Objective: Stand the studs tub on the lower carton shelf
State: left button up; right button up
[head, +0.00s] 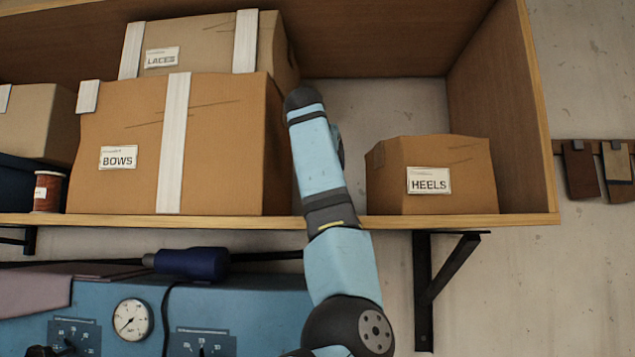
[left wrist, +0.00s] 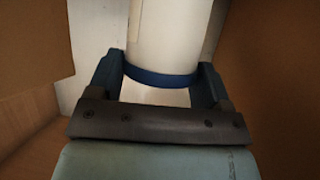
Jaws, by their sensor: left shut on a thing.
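A white tub (left wrist: 175,30) with a blue band near its lower end is gripped in the left wrist view. Its top is out of frame, and only the edge of a label shows, so I cannot read it. My left gripper (left wrist: 157,78) is shut on it, one finger on each side. In the head view my arm reaches up into the gap between the BOWS carton (head: 225,140) and the HEELS carton (head: 430,198). The arm hides the gripper and tub there. The wooden carton shelf (head: 490,220) shows below the cartons. My right gripper is not in view.
The LACES carton (head: 205,45) stands above and behind BOWS. A thread spool (head: 48,190) is at the left. The shelf's right side panel (head: 500,110) bounds the space beyond HEELS. A blue machine with a gauge (head: 133,319) is below.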

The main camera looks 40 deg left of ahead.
pick_arm(q)
notch_tip(320, 180, down, 3)
jog(key=shift+s+d+f, duration=0.1)
jog(key=shift+f, duration=0.05)
jog(key=shift+s+f+p, duration=0.1)
jog(key=shift+f+p, duration=0.15)
jog(key=shift+p, duration=0.05)
jog(key=shift+f, duration=0.2)
jog(key=shift+f, duration=0.1)
jog(key=o, duration=0.7)
jog(key=shift+c, duration=0.2)
jog(key=o, duration=0.4)
jog(key=shift+c, duration=0.2)
jog(key=shift+o, duration=0.2)
